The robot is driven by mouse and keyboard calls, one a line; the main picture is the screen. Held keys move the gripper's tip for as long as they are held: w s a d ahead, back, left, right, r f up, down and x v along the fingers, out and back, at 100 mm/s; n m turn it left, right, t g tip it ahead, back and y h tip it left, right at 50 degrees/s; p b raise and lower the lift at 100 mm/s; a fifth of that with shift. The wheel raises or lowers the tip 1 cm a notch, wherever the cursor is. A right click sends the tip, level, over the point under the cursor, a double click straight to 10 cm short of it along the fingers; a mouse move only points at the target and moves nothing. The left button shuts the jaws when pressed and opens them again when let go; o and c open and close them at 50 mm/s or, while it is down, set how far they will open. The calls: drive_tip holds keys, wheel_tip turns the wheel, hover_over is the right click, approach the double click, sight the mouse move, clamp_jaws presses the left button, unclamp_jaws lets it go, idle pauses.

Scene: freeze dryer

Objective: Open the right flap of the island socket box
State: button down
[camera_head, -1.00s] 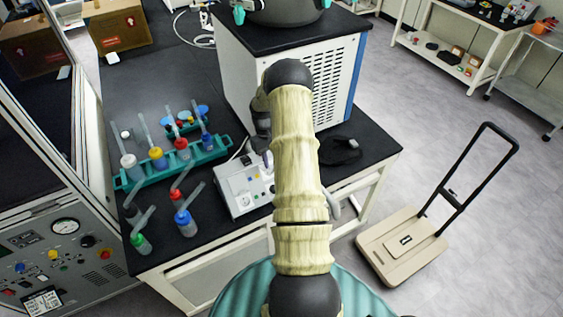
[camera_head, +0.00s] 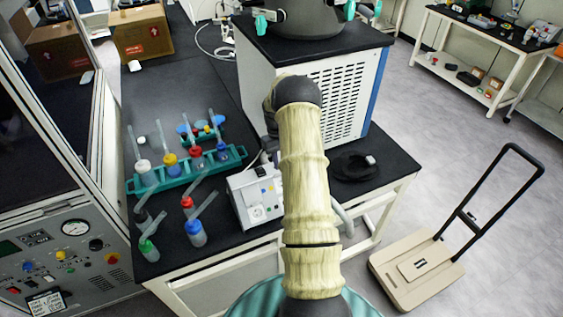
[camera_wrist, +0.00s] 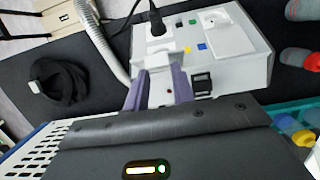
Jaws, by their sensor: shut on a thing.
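The island socket box (camera_head: 257,198) is white and stands on the black bench, partly hidden by my arm in the head view. In the wrist view the socket box (camera_wrist: 240,62) shows a black plug (camera_wrist: 157,22), a round white socket (camera_wrist: 213,20) and small coloured buttons. My gripper (camera_wrist: 160,84) has its two purple fingers at the box's near side, with a pale piece between them. This piece appears to be the right flap (camera_wrist: 160,92); its lower part is hidden by the gripper body.
A teal rack (camera_head: 190,172) with bottles stands left of the box, with loose bottles (camera_head: 195,232) in front. A white machine (camera_head: 340,95) stands behind. A black coiled thing (camera_head: 352,167) lies right of the box. A grey hose (camera_wrist: 103,42) runs close beside it.

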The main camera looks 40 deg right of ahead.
drive_tip(key=shift+w+a+f, duration=0.1)
drive_tip(key=shift+w+a, duration=0.05)
drive_tip(key=c, duration=1.3)
unclamp_jaws()
drive_tip(key=shift+f, duration=0.1)
drive_tip(key=shift+o, duration=0.7)
drive_tip(key=shift+w+f, duration=0.1)
drive_tip(key=shift+w, duration=0.1)
drive_tip(key=shift+s+r, duration=0.2)
drive_tip(key=shift+s, duration=0.05)
drive_tip(key=shift+w+d+r+b, duration=0.2)
drive_tip(key=shift+w+r+b, duration=0.05)
drive_tip(key=shift+r+b, duration=0.1)
drive_tip(key=b+v, duration=0.3)
drive_tip(key=v, duration=1.3)
drive_tip(key=shift+s+r, duration=0.25)
drive_tip(key=shift+w, duration=0.15)
